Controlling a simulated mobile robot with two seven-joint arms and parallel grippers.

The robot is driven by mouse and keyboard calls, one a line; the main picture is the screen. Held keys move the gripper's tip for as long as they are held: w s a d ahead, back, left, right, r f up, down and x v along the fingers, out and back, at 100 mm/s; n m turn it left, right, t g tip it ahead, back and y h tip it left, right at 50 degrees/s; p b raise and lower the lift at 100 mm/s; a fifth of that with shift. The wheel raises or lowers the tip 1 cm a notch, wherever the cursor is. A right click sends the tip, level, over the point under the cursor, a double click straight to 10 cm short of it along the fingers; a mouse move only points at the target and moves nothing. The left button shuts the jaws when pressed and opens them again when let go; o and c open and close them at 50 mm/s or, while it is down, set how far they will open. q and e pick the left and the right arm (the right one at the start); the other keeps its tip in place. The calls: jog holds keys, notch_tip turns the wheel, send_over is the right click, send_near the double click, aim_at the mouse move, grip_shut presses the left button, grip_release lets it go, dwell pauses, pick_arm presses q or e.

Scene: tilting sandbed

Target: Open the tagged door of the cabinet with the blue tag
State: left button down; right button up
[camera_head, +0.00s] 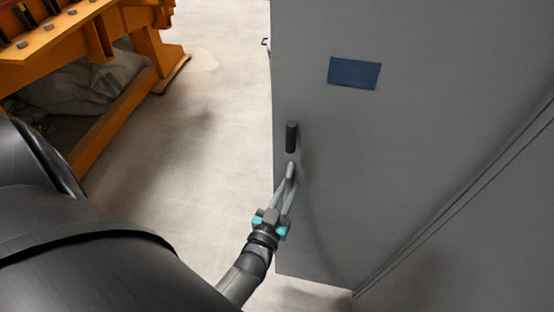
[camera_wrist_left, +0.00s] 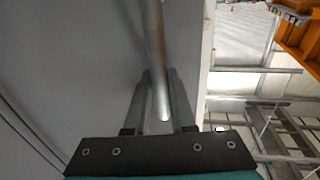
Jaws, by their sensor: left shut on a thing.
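The grey cabinet door (camera_head: 400,150) fills the right of the head view and bears a blue tag (camera_head: 354,73) near its top. A dark upright bar handle (camera_head: 292,137) is near the door's left edge. My left gripper (camera_head: 290,176) is at the handle's lower end, its fingers shut on it. In the left wrist view the handle (camera_wrist_left: 155,60) shows as a grey metal bar running between the two fingers (camera_wrist_left: 161,100). The fingers hide part of the handle. My right gripper is not in view.
A double seam (camera_head: 455,195) runs along the door's right side, with another grey panel (camera_head: 480,255) beyond it. An orange frame (camera_head: 105,45) stands at the upper left with a grey sack-like heap (camera_head: 85,88) under it. The concrete floor (camera_head: 215,110) between is clear.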

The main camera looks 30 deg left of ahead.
pick_arm(q)
jog(key=shift+s+d, duration=0.2)
jog(key=shift+s, duration=0.05)
jog(key=c, duration=1)
grip_release()
jog(key=shift+o, duration=1.2)
jog(key=shift+s, duration=0.1)
jog(key=s+d+b, duration=0.1)
jog(key=s+d, duration=0.2)
jog(key=s, duration=1.1)
jog(key=shift+s, duration=0.35)
